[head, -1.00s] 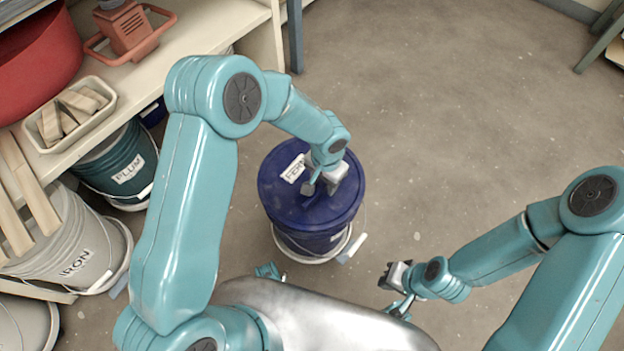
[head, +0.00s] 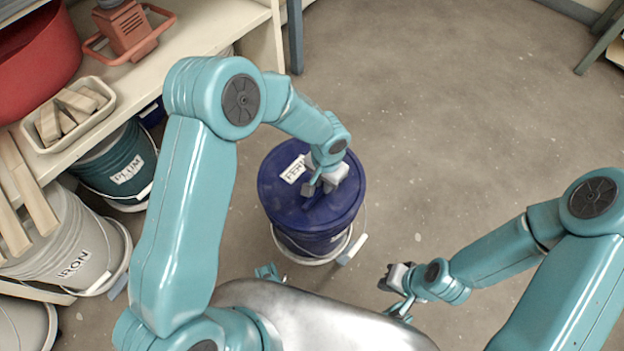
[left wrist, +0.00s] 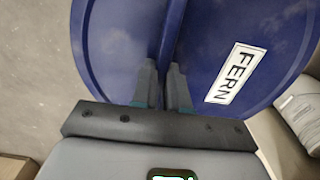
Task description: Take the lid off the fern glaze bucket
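The fern glaze bucket (head: 305,242) stands on the floor in the middle of the head view. Its round dark blue lid (head: 283,205) is on it, with a white FERN label that also shows on the lid in the left wrist view (left wrist: 285,45). A raised ridge (left wrist: 170,25) crosses the lid. My left gripper (head: 318,191) is over the lid, and its fingers (left wrist: 163,90) lie close on both sides of the ridge, shut on it. My right gripper (head: 384,278) is open and empty, above the floor to the lower right of the bucket.
A shelf unit on the left holds a red tub (head: 35,60), a tray of wooden pieces (head: 103,88) and a red tool (head: 125,32). The plum bucket (head: 115,165) and iron bucket (head: 75,245) stand beneath. The floor right of and behind the fern bucket is clear.

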